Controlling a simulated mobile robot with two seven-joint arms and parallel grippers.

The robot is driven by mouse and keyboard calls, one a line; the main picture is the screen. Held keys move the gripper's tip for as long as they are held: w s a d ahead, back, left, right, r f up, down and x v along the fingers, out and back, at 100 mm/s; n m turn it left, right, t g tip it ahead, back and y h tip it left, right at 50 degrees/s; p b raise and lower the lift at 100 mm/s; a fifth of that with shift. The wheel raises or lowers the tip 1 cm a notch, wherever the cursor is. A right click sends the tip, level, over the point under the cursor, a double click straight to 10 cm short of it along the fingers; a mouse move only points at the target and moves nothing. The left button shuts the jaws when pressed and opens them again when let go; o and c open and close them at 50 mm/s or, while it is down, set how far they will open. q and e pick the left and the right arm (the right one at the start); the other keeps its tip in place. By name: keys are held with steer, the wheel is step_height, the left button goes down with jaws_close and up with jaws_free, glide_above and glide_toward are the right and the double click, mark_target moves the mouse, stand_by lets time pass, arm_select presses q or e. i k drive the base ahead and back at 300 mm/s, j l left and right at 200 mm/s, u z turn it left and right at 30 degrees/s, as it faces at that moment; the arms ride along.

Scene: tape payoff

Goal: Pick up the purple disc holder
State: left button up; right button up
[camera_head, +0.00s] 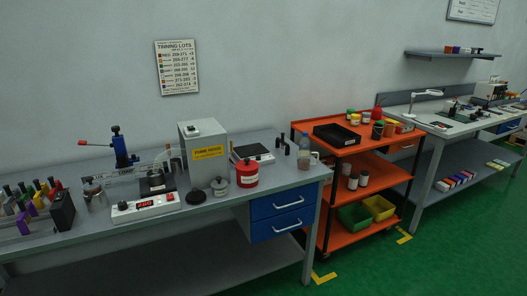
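A small upright purple piece (23,222) stands at the far left of the near grey workbench, among several coloured upright pieces. It looks like the purple disc holder, but it is too small to make out a disc in it. A black upright block (63,210) stands at the right end of this group. Neither of my grippers shows in the head view.
The grey workbench (285,192) also bears a white hotplate-like device (146,207), a grey box with a yellow label (203,155) and a red canister (247,173). An orange cart (345,150) stands right of it. Green floor (440,262) is open in front.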

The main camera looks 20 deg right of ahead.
mark_target(30, 208)
steer(key=i+j+u, duration=0.1)
steer(key=i, duration=0.25)
steer(key=i+j, duration=0.25)
steer(key=i+j+u, duration=0.15)
steer(key=i, duration=0.3)
